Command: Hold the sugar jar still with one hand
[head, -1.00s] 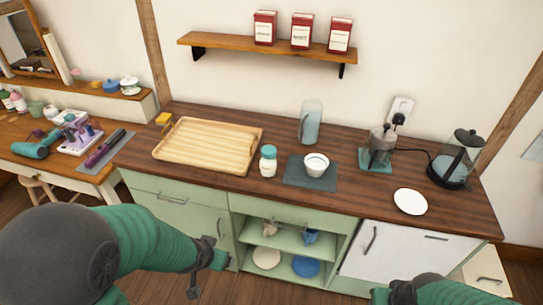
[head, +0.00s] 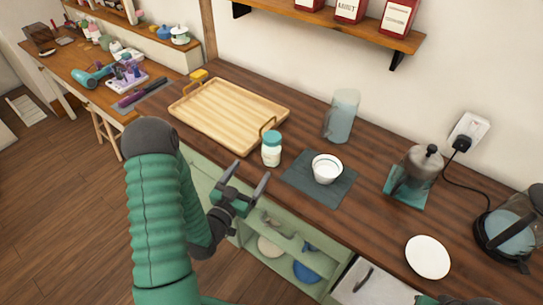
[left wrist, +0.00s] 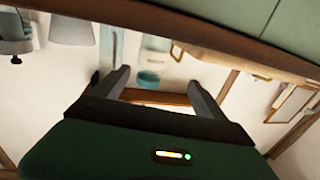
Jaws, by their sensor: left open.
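The sugar jar, a small white jar with a teal lid (head: 271,149), stands upright on the dark wood counter (head: 240,180), just right of the wooden tray. My left gripper (head: 247,174) is open and empty, in front of the counter's front edge and short of the jar. In the left wrist view, which is upside down, the jar (left wrist: 150,72) shows beyond and between the open fingers (left wrist: 158,82), nearer the left one.
The wooden tray (head: 215,120) lies left of the jar. A white bowl (head: 326,168) on a grey mat (head: 305,188) stands right of it. A glass pitcher (head: 341,118) is behind. A grinder (head: 418,170) and a white plate (head: 427,257) are farther right.

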